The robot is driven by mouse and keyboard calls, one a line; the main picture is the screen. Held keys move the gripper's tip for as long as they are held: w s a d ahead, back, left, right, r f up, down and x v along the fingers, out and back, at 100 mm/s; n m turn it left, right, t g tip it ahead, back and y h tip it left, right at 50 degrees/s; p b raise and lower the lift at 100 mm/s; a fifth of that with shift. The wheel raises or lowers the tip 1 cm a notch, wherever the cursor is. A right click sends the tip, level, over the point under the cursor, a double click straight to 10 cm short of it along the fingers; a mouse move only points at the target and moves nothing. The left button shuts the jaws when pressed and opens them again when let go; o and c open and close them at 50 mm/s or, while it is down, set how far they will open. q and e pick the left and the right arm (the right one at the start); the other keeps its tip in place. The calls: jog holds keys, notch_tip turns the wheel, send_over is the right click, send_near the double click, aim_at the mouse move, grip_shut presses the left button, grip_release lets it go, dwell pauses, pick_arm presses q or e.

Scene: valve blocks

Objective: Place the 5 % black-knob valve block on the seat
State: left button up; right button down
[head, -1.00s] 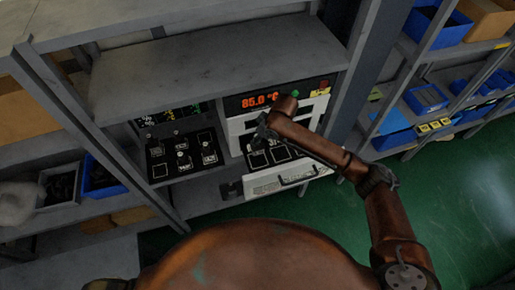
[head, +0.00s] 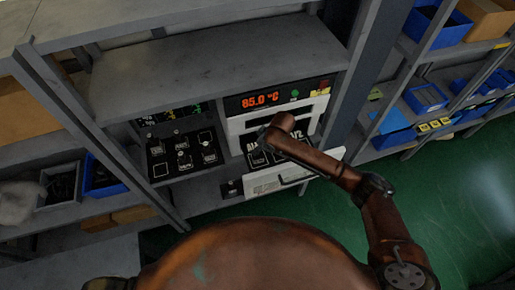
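Several small valve blocks, one of them here (head: 182,160), stand on a black board (head: 160,170) with white-outlined squares, on the shelf left of the white machine. Their labels and knob colours are too small to read, so I cannot tell which is the 5 % block. A dark block with a knob-like top (head: 232,187) sits at the machine's lower left front. The white machine (head: 285,183) has a dark panel with outlined squares, partly covered by my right arm. My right gripper (head: 264,136) is over this panel, mostly hidden by its wrist. My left gripper is not in view.
A display (head: 262,101) reads 85.0 °C, beside a green button (head: 295,93). A grey shelf board (head: 215,75) overhangs the machine. Grey uprights (head: 360,70) flank the bay. Blue bins (head: 425,97) fill the side shelves.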

jog(key=c, duration=1.7)
grip_release()
jog(key=shift+r, duration=0.1)
jog(key=shift+r, duration=0.3)
jog(key=v, duration=1.1)
jog(key=shift+s+d+r+b, duration=0.15)
jog(key=shift+s+d+b, duration=0.05)
jog(key=shift+b, duration=0.1)
